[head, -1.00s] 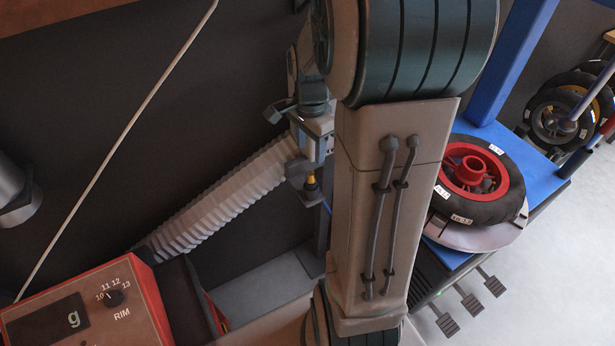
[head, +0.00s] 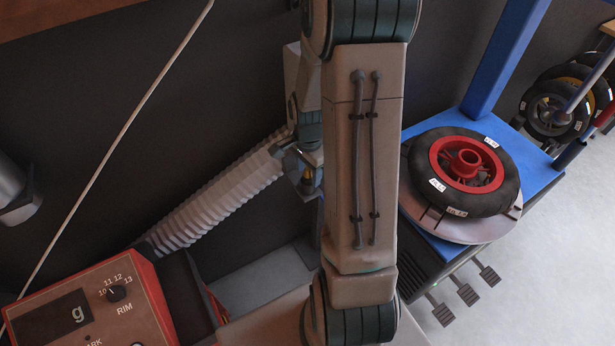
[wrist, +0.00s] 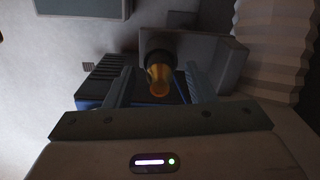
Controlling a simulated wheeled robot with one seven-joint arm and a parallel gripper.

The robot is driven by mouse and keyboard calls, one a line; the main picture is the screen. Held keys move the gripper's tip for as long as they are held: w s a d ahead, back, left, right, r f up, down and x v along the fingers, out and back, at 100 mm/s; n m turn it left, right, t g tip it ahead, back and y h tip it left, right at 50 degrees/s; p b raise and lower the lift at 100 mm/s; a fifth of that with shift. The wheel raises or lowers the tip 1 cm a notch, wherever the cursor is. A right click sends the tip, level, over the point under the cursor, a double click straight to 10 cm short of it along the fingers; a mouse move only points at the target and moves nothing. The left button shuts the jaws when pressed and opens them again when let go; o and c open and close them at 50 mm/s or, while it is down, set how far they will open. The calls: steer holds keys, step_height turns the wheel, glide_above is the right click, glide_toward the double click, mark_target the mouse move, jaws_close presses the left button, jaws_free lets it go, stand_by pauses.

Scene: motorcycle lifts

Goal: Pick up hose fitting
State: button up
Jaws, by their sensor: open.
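The hose fitting (wrist: 159,79) is a small brass-coloured piece below a dark collar on a grey block (wrist: 221,58) in the wrist view. In the head view the fitting (head: 308,179) is small and dim, just left of my arm, near the upper end of a pale corrugated hose (head: 215,195). My gripper (wrist: 158,84) is open, with one finger on each side of the fitting in the wrist view. I see no finger touching it; how deep it sits between them I cannot tell.
A red balancer panel (head: 85,307) with a dial stands at lower left. A thin pale cable (head: 120,145) crosses the left side. A tyre with a red rim (head: 467,166) lies on a blue stand at right. Several pedals stick out below it. Pale floor is open at far right.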

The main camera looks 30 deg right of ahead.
jaws_close()
